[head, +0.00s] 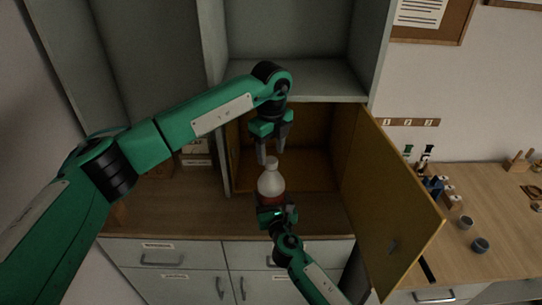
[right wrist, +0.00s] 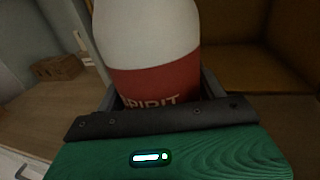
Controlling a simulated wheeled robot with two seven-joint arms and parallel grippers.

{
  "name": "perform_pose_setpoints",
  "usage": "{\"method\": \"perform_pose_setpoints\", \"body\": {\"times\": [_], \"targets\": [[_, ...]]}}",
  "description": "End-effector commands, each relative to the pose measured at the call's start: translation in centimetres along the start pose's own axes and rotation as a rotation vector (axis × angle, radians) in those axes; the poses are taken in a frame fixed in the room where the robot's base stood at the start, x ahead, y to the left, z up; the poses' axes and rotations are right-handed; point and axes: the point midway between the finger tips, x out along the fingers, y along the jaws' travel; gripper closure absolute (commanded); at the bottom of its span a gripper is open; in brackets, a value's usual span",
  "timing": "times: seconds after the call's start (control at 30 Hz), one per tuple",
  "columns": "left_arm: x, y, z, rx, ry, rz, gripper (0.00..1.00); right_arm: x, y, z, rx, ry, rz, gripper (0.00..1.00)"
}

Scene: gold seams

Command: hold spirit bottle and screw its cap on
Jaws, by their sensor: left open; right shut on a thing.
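The spirit bottle (head: 271,182) is white above with a red band below, and stands upright in front of the open cabinet. In the right wrist view the bottle (right wrist: 152,75) fills the middle, with part of the word SPIRIT showing on its red band. My right gripper (head: 275,211) is shut on its lower part. My left gripper (head: 271,156) points down from above, open, its fingertips close to the bottle's narrow pale top. I cannot tell whether that top is the cap or the bare neck, or whether the fingers touch it. The right wrist view cuts off the bottle's top.
A yellow-brown cabinet door (head: 391,205) hangs open right of the bottle. The wooden counter (head: 175,217) is clear at left front. Boxes (head: 196,153) stand at the back left. Small bottles (head: 448,192) and cups (head: 480,244) are on the right counter.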

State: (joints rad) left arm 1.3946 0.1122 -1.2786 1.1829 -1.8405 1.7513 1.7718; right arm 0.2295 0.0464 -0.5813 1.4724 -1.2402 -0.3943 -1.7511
Motion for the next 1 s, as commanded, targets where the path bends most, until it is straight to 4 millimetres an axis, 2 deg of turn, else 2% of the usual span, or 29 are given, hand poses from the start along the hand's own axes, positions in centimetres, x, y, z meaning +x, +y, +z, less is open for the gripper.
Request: {"method": "perform_pose_setpoints", "body": {"times": [0.13, 0.37, 0.5, 0.83, 1.0], "targets": [[-1.6, 0.0, 0.0, 0.0, -0.001, -0.001, 0.48, 0.0, 0.0, -0.1, 0.0, 0.001, 0.0, 0.93], [-1.7, 0.0, 0.0, 0.0, 0.0, 0.0, 0.48, 0.0, 0.0, -0.1, 0.0, 0.001, 0.0, 0.93], [-1.7, 0.0, 0.0, 0.0, 0.001, 0.0, 0.23, 0.0, 0.0, -0.1, 0.0, 0.001, 0.0, 0.93], [-2.0, 0.0, 0.0, 0.0, 0.0, -0.001, 0.23, 0.0, 0.0, -0.1, 0.0, 0.001, 0.0, 0.93], [-4.3, -0.1, 0.0, 0.0, 0.0, -0.004, 0.23, 0.0, 0.0, -0.1, 0.0, 0.001, 0.0, 0.93]]}}
